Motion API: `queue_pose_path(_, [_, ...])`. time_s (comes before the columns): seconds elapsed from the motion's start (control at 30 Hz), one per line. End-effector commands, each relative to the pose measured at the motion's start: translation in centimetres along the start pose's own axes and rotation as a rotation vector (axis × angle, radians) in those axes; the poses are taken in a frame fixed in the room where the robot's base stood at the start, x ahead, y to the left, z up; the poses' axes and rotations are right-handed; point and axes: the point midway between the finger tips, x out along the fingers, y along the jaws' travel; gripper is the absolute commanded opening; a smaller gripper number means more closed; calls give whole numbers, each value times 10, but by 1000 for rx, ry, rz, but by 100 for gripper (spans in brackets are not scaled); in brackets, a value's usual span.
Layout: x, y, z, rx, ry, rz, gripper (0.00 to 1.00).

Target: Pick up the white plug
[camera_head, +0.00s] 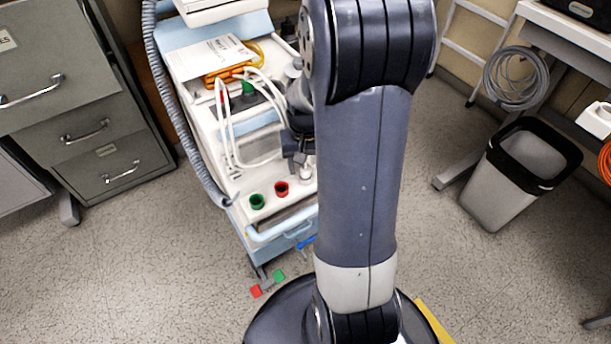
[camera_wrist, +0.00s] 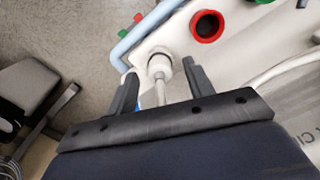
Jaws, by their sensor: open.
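The white plug (camera_wrist: 159,62) shows in the wrist view near the edge of the white cart top, with a round white head and a thin grey stem. In the head view it is a small pale shape (camera_head: 306,174) just below my gripper, partly hidden. My gripper (camera_wrist: 160,70) is open, with one dark finger on each side of the plug. Gaps show between the plug and both fingers, so it is not gripped. In the head view my gripper (camera_head: 295,158) is partly hidden behind my own arm.
The cart top holds a green cup (camera_head: 257,201), a red cup (camera_head: 281,188), white tubing (camera_head: 228,130) and papers (camera_head: 212,58). A light blue handle (camera_head: 285,226) runs along its front edge. A filing cabinet (camera_head: 85,110) stands left; a bin (camera_head: 520,170) stands right.

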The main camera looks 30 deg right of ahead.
Motion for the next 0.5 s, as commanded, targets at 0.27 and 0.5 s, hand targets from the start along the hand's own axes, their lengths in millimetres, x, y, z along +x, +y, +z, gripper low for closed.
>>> queue_pose_path(0.27, [12, 0, 0, 0, 1, 0, 50])
queue_pose_path(0.5, [11, 0, 0, 0, 0, 0, 33])
